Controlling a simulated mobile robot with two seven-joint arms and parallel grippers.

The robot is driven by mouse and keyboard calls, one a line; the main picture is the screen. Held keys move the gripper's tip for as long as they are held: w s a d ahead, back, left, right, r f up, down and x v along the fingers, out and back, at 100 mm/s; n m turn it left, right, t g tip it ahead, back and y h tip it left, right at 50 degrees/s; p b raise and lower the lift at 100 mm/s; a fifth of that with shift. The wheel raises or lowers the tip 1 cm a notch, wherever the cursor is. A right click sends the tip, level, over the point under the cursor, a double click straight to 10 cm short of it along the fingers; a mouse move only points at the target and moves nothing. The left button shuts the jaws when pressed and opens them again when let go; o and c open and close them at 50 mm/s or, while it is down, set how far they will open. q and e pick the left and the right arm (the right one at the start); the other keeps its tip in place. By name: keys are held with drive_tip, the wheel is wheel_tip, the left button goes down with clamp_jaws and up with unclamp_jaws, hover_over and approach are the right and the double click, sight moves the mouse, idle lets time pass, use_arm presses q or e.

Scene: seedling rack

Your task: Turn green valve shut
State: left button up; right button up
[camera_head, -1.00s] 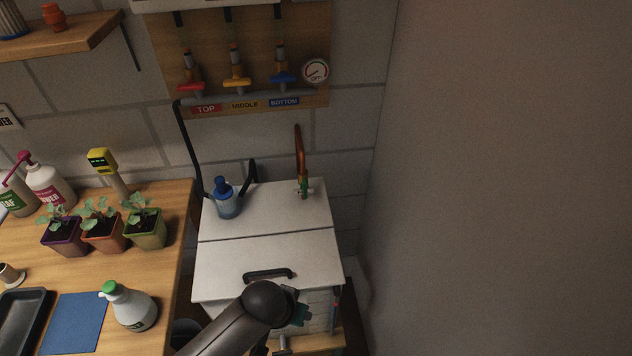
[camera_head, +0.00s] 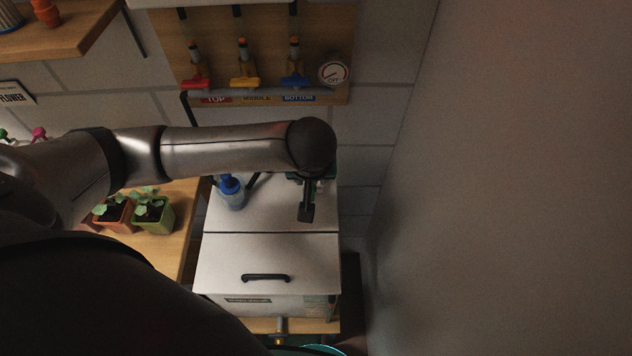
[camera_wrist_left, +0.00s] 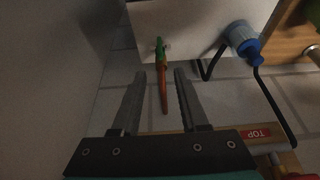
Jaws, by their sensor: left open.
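The green valve (camera_wrist_left: 161,47) shows in the left wrist view, on the orange-brown pipe (camera_wrist_left: 163,92) at the white cabinet's edge. My left gripper (camera_wrist_left: 160,74) is open and empty. In the left wrist view the pipe lies between its two fingers, and the valve shows just beyond the fingertips; I cannot tell how deep the gap is. In the head view the left gripper (camera_head: 306,208) hangs over the back right of the cabinet top (camera_head: 265,255), and the valve and pipe are hidden behind it. My right gripper is not in view.
A blue-capped bottle (camera_head: 231,192) stands left of the gripper on the cabinet. Red, yellow and blue valves and a gauge (camera_head: 333,73) are on the wall board above. Potted seedlings (camera_head: 152,213) stand on the bench at left. A bare wall is at right.

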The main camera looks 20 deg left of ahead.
use_arm(q)
drive_tip(key=b+x, duration=0.1)
drive_tip(key=x, duration=1.3)
drive_tip(key=shift+w+f+b, duration=0.1)
drive_tip(key=shift+f+b, duration=0.3)
clamp_jaws()
